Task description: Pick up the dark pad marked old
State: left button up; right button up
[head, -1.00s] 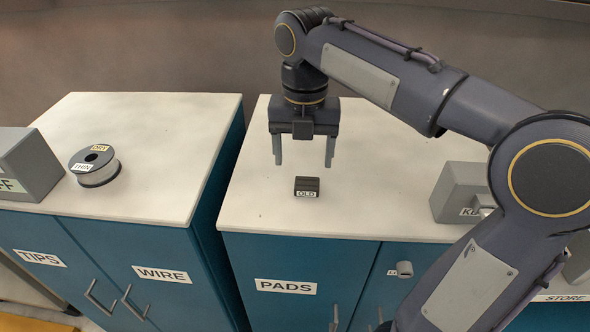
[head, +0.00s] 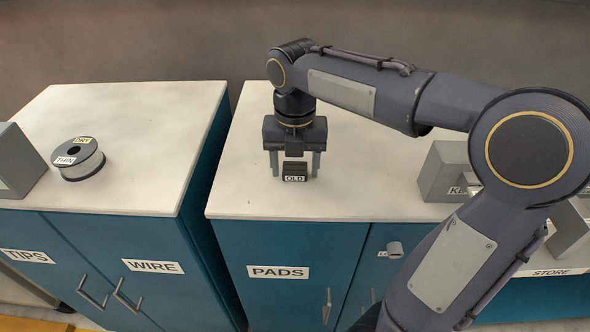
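The dark pad (head: 295,170) lies on the white top of the cabinet labelled PADS, with a white OLD label on its front side. My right gripper (head: 295,170) points straight down over it. Its two fingers are spread, one on the left of the pad and one on the right, with a small gap showing on each side. The fingertips are low, near the cabinet top; whether they touch it I cannot tell. My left gripper is not in view.
The PADS cabinet top (head: 240,190) is clear around the pad. A grey box (head: 442,170) stands on its right, partly behind my arm. On the left cabinet top (head: 130,120) sit a wire spool (head: 88,168) marked DRY and THIN and another grey box (head: 15,162).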

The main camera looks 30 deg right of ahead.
jog(key=c, duration=0.8)
jog(key=shift+r, duration=0.15)
